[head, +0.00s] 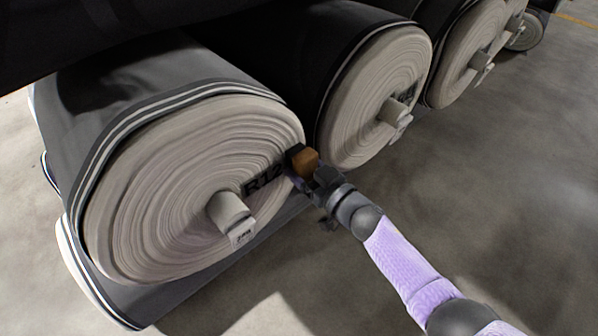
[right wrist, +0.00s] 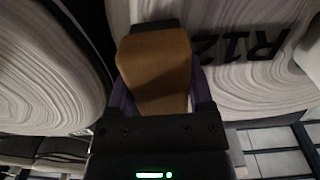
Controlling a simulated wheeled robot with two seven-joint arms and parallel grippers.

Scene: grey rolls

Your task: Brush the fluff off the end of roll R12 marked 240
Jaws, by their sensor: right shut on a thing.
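Roll R12 (head: 165,190) is the big grey roll at the left of the head view, its pale layered end facing me. Black R12 lettering is on that end, and a small tag (head: 242,235) hangs at its core stub (head: 228,210); its number is small, seemingly 240. My right gripper (head: 312,173) is shut on a brown block-like brush (head: 306,159) at the right edge of this end. The brush (right wrist: 155,70) fills the middle of the right wrist view, its dark far side (right wrist: 155,27) towards the roll. I cannot tell if it touches. I can make out no fluff. My left gripper is out of view.
A second roll (head: 370,95) with its own core stub stands close right of R12, and more rolls (head: 465,55) line up behind. A dark roll overhangs at the top left. Another roll lies under R12. The concrete floor (head: 500,190) at the right is clear.

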